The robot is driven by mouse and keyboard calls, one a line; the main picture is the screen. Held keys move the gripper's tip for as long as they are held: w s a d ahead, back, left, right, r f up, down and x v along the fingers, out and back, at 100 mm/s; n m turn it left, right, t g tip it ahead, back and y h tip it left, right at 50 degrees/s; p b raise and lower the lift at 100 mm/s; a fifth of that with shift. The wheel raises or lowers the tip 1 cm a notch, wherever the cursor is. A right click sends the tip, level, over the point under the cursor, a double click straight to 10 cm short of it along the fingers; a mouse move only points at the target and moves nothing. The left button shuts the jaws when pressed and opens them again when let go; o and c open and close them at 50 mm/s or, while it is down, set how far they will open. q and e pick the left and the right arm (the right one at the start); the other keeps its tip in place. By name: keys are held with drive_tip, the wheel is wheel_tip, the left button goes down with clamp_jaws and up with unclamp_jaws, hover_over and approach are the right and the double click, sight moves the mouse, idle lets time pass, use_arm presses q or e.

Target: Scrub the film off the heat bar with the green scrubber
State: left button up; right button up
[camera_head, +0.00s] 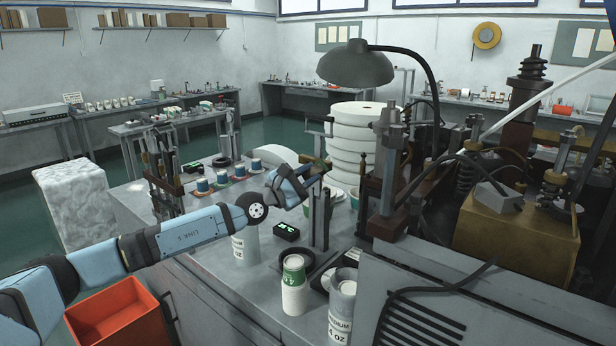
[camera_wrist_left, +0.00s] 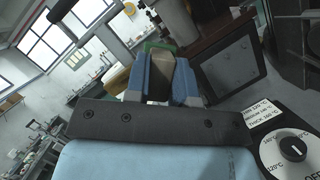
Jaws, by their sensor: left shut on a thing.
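My left gripper (camera_head: 312,180) reaches in from the left to a metal upright on the bench. In the left wrist view its blue fingers (camera_wrist_left: 161,78) are shut on a grey-brown block with a green edge, which I take to be the green scrubber (camera_wrist_left: 154,46). A brownish bar (camera_head: 314,161), probably the heat bar, shows at the upright just above the gripper. The fingers hide part of this spot. I cannot tell whether the scrubber touches the bar, and the film cannot be made out. My right gripper is not in view.
A temperature dial (camera_wrist_left: 293,148) is close on the right in the wrist view. A green-lit display (camera_head: 286,231), a green-and-white cup stack (camera_head: 294,285) and metal cylinders stand on the bench. A lamp (camera_head: 356,65) hangs above. A red bin (camera_head: 118,318) is at lower left.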

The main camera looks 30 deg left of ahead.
use_arm(q)
drive_tip(key=shift+w+d+b, duration=0.1)
drive_tip(key=shift+w+b, duration=0.8)
idle(0.4)
